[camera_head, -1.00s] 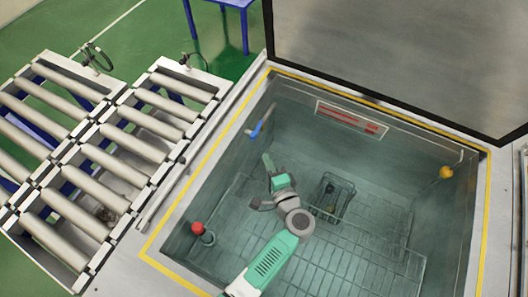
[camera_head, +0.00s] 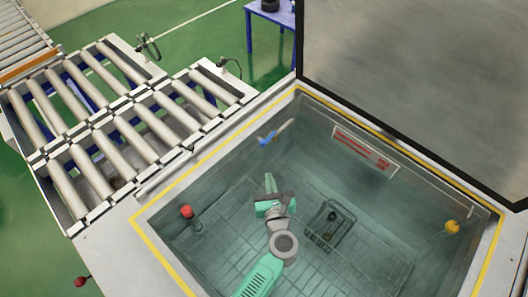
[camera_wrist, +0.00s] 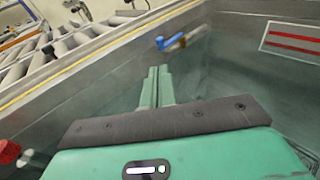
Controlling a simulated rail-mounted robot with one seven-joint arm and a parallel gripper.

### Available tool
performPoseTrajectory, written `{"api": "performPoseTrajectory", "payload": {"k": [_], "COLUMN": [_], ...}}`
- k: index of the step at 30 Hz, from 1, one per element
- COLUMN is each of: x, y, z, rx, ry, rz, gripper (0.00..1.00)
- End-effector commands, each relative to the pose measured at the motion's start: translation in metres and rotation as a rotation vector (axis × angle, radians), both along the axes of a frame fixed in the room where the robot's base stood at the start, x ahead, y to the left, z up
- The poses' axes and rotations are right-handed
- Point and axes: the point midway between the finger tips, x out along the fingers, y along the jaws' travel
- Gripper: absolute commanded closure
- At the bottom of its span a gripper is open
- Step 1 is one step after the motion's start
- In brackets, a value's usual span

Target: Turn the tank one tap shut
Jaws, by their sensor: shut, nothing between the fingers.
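A tap with a blue handle (camera_head: 268,137) and a pale spout sits at the far left wall of the open tank (camera_head: 300,92). It also shows in the wrist view (camera_wrist: 171,42), beyond my fingertips. My gripper (camera_head: 270,181) is inside the tank, below and apart from the blue handle in the head view. In the wrist view my gripper (camera_wrist: 157,80) has its two green fingers shut together with nothing between them. The fingers point toward the tap, with a clear gap.
A red knob (camera_head: 187,212) stands at the tank's left side and a yellow ball (camera_head: 452,227) at its right. A wire basket (camera_head: 331,225) lies in the tank. The raised lid (camera_head: 410,80) stands behind. Roller conveyors (camera_head: 125,130) run along the left.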

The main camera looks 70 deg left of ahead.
Motion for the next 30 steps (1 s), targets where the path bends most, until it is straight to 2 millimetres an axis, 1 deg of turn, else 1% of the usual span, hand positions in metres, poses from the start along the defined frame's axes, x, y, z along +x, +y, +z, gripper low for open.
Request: {"api": "performPoseTrajectory", "payload": {"k": [1, 9, 12, 15, 18, 21, 30], "x": [0.002, 0.019, 0.024, 0.028, 0.031, 0.032, 0.033], "y": [0.011, 0.068, 0.086, 0.101, 0.110, 0.115, 0.116], "z": [-0.003, -0.012, -0.014, -0.016, -0.017, -0.016, -0.016], "rx": [0.001, 0.000, 0.000, -0.001, 0.000, 0.000, -0.001], "ry": [-0.002, -0.004, -0.004, -0.002, -0.002, -0.002, -0.002], "rz": [0.005, 0.004, 0.003, 0.003, 0.002, 0.002, 0.001], "gripper": [1.00, 1.00, 1.00, 1.00, 1.00, 1.00, 1.00]}}
